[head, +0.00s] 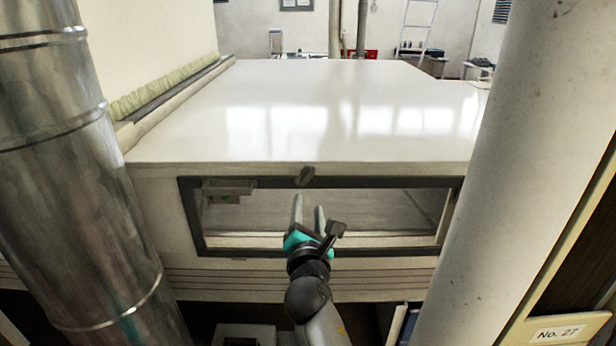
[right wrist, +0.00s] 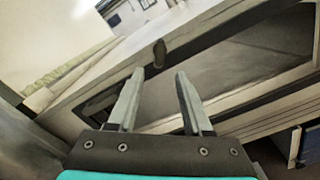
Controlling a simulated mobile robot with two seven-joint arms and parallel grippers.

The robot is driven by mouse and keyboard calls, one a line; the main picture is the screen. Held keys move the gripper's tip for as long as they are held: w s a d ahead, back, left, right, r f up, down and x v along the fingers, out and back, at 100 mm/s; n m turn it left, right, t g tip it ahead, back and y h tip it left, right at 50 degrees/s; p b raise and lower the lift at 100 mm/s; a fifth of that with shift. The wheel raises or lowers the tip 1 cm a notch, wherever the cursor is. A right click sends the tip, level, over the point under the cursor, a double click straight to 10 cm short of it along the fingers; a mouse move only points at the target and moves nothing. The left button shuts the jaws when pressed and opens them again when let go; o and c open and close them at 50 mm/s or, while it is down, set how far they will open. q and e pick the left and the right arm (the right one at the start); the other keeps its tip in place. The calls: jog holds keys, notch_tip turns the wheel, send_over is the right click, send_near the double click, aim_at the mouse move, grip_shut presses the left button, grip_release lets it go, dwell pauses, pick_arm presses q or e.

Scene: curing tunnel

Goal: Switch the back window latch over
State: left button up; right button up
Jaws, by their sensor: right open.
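The window latch (head: 305,176) is a small dark grey tab at the middle of the top edge of the window frame (head: 190,220). In the right wrist view the latch (right wrist: 159,53) stands just beyond my fingertips, between their lines. My right gripper (head: 308,202) is open and empty, in front of the window just below the latch, apart from it as far as I can tell. Its two pale fingers also show in the right wrist view (right wrist: 158,78). My left gripper is not in view.
A shiny metal duct (head: 70,170) stands at the left and a thick pale column (head: 510,170) at the right, with the window between them. The white tunnel top (head: 300,110) is flat and clear. A "No. 27" label (head: 558,334) is at the lower right.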

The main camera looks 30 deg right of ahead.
aim_at(308, 179)
jog(key=x, duration=1.2)
jog(key=shift+w, duration=0.15)
grip_shut()
dwell(0.3)
